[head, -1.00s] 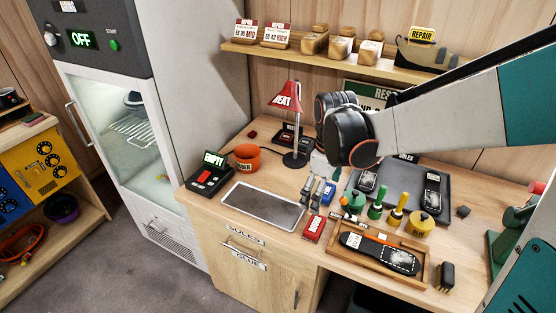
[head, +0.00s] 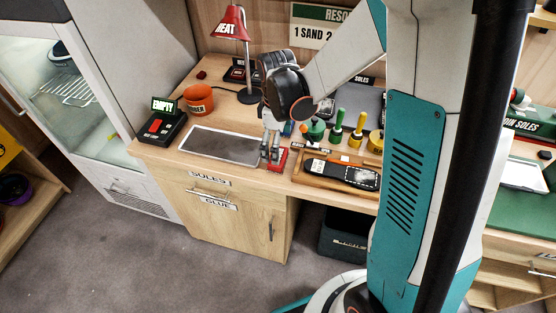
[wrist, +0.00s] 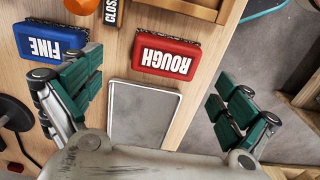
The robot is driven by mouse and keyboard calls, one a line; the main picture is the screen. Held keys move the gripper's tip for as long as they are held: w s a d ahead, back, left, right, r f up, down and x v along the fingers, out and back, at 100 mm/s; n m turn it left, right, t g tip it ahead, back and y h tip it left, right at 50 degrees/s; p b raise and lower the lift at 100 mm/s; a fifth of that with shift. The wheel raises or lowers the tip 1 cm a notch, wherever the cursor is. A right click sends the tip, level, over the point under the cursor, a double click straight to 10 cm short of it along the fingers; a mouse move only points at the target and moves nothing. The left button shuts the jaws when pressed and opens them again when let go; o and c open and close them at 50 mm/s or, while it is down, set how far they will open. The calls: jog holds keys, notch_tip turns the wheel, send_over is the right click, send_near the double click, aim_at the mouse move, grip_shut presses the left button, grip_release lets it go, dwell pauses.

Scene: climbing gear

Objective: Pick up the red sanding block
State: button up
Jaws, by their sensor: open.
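The red sanding block (wrist: 166,56), labelled ROUGH, lies on the wooden bench top near its front edge in the wrist view. In the head view the red block (head: 279,159) shows partly behind my gripper's fingers. My gripper (wrist: 160,108) is open and empty, its green-padded fingers wide apart. The block lies between the two finger lines but farther up the picture, apart from both fingers. In the head view my gripper (head: 271,150) points down over the bench beside the block.
A blue block (wrist: 50,43) labelled FINE lies left of the red one. A grey flat plate (head: 222,144) lies left of my gripper. A wooden tray (head: 308,181) with a black sole is to the right. Bottles stand behind it. The bench edge is close by.

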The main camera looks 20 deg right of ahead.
jog(key=f, duration=0.1)
jog(key=f+b, duration=0.1)
jog(key=f, duration=0.1)
jog(key=f+b, duration=0.1)
jog(key=f, duration=0.1)
jog(key=shift+s, duration=0.35)
jog(key=shift+r, duration=0.1)
jog(key=c, duration=1.2)
